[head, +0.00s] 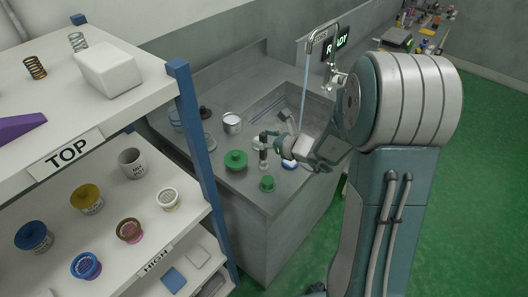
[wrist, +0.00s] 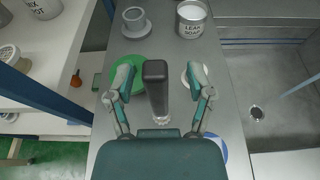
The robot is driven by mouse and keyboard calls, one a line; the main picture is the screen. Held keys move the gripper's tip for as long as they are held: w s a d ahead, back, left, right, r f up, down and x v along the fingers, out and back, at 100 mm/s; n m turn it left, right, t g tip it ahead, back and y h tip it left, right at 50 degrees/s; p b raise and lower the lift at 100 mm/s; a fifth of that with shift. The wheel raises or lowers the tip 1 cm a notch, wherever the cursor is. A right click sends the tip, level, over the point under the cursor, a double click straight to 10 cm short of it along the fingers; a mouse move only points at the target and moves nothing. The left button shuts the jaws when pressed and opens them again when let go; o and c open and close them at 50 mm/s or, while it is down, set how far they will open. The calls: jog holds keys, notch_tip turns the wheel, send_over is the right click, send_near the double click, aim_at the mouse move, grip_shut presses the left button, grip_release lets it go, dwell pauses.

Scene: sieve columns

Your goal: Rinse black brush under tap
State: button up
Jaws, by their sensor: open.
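A black brush (wrist: 155,78) stands between the spread fingers of my gripper (wrist: 160,82) in the wrist view. Its dark block-like handle points toward the camera, and pale bristles show at its lower end. Both fingers look apart from it. In the head view my gripper (head: 274,147) is low over the grey counter, around the dark upright brush (head: 263,154). The tap (head: 322,40) arches over the sink (head: 262,112) behind my gripper, and a pale blue water stream (head: 305,88) falls from it. The sink with its drain (wrist: 257,113) is right of the brush in the wrist view.
A green lidded piece (head: 236,160), a smaller green piece (head: 267,183) and a white can (head: 232,122) stand on the counter nearby. A blue-and-white disc (wrist: 213,149) lies close to my gripper. A shelf with pots (head: 130,162) and a blue post (head: 200,150) stands left.

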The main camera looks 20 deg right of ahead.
jog(key=shift+a, duration=0.3)
grip_shut()
jog(key=shift+d, duration=0.15)
